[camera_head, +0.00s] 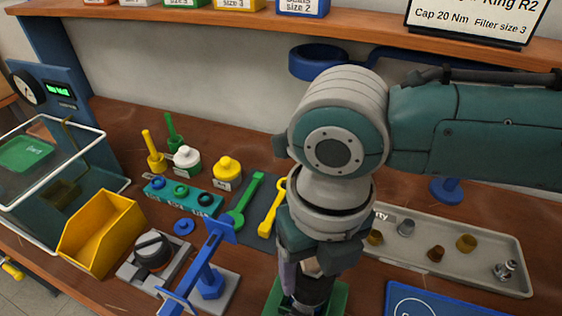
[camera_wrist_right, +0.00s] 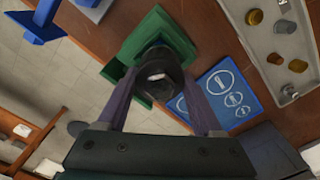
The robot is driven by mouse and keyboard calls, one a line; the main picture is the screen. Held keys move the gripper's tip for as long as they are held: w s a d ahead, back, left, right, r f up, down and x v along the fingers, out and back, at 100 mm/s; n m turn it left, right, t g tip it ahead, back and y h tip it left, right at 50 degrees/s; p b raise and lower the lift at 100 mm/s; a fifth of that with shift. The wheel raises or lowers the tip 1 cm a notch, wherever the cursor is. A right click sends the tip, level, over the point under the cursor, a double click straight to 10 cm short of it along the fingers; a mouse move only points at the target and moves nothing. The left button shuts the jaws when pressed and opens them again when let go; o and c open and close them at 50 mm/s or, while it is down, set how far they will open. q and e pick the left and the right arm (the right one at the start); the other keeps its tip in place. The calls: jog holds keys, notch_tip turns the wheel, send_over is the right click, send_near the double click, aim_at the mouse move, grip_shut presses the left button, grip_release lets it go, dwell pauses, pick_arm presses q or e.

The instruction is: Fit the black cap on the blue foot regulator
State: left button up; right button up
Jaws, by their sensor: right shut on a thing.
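My right gripper (camera_head: 312,290) reaches down at the front middle of the bench. In the right wrist view its two purple fingers (camera_wrist_right: 160,95) are shut on a round black part (camera_wrist_right: 158,75), which looks like the black cap. Something pale shows in its middle. The black part is over a green block (camera_wrist_right: 130,50); I cannot tell whether it touches. The block also shows below the gripper in the head view (camera_head: 336,298). I cannot make out a regulator with a blue foot for sure. My left gripper is not in view.
A blue stand (camera_head: 210,282) is left of the gripper. A yellow bin (camera_head: 100,230) and a dark round device (camera_head: 152,250) on a grey base are farther left. A grey tray (camera_head: 440,270) with small metal parts and a blue mat (camera_head: 430,302) lie right.

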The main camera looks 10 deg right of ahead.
jog(key=o, duration=1.3)
jog(key=shift+o, duration=0.8)
jog(key=shift+r, duration=0.1)
notch_tip(320, 180, up, 8)
jog(key=p, duration=0.8)
